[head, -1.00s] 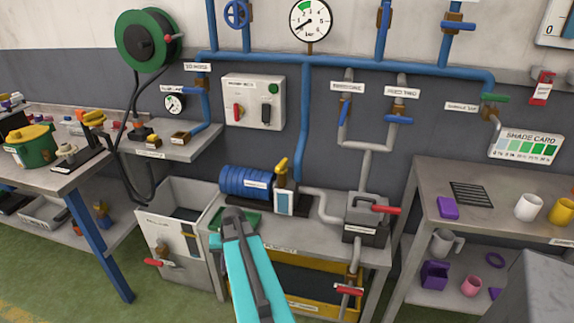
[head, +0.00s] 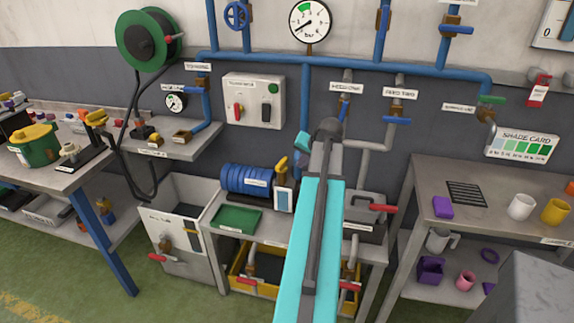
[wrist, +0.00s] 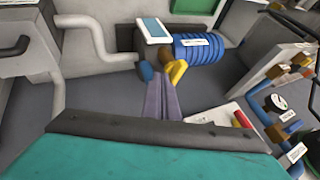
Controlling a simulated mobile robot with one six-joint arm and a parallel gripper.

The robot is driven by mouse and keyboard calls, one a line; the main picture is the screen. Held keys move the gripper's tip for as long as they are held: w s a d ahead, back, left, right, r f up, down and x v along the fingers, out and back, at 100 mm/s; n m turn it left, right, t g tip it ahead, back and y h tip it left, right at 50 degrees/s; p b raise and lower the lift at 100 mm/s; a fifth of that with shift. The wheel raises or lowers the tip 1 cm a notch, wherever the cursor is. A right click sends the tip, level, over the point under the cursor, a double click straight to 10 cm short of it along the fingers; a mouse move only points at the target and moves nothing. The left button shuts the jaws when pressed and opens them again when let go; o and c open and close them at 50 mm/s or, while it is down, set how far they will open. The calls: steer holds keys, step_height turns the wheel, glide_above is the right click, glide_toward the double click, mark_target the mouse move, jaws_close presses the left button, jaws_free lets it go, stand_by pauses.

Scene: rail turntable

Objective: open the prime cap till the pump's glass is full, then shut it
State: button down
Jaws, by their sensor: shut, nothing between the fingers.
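The pump has a blue ribbed body (head: 243,180) and stands on the grey bench below the pipes. Its glass (head: 283,201) is a small blue-grey pane in a pale frame at the pump's right end; I cannot tell its level. The yellow prime cap (head: 281,165) sits above the glass; whether it is open is unclear. In the wrist view the glass (wrist: 153,29), the yellow cap (wrist: 177,72) and the ribbed body (wrist: 196,48) show again. My gripper (wrist: 162,84) is shut and empty, its tips close by the cap; contact cannot be told. My arm hides it in the head view.
A grey box with a red lever (head: 383,208) stands right of the pump. A green tray (head: 236,219) lies at the bench's front left. Blue pipes (head: 306,100) run down the wall behind. A grey tank (head: 178,210) stands left.

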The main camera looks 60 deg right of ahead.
steer(key=shift+s+d+r, duration=0.3)
steer(key=shift+s+r, duration=0.05)
steer(key=shift+r, duration=0.15)
steer(key=shift+w+f, duration=0.1)
steer(key=shift+f, duration=0.05)
steer(key=p, duration=0.3)
glide_toward(283, 170)
step_height(283, 170, down, 4)
steer(key=s+d, duration=0.2)
steer(key=shift+w+a+f+p, duration=0.1)
steer(key=shift+w+p, duration=0.25)
steer(key=shift+w, duration=0.75)
steer(key=shift+w+a+f+p, duration=0.15)
steer(key=shift+w+p, duration=0.15)
steer(key=shift+w, duration=0.85)
steer(key=shift+r, duration=0.1)
steer(key=shift+w+a, duration=0.15)
steer(key=shift+a, duration=0.05)
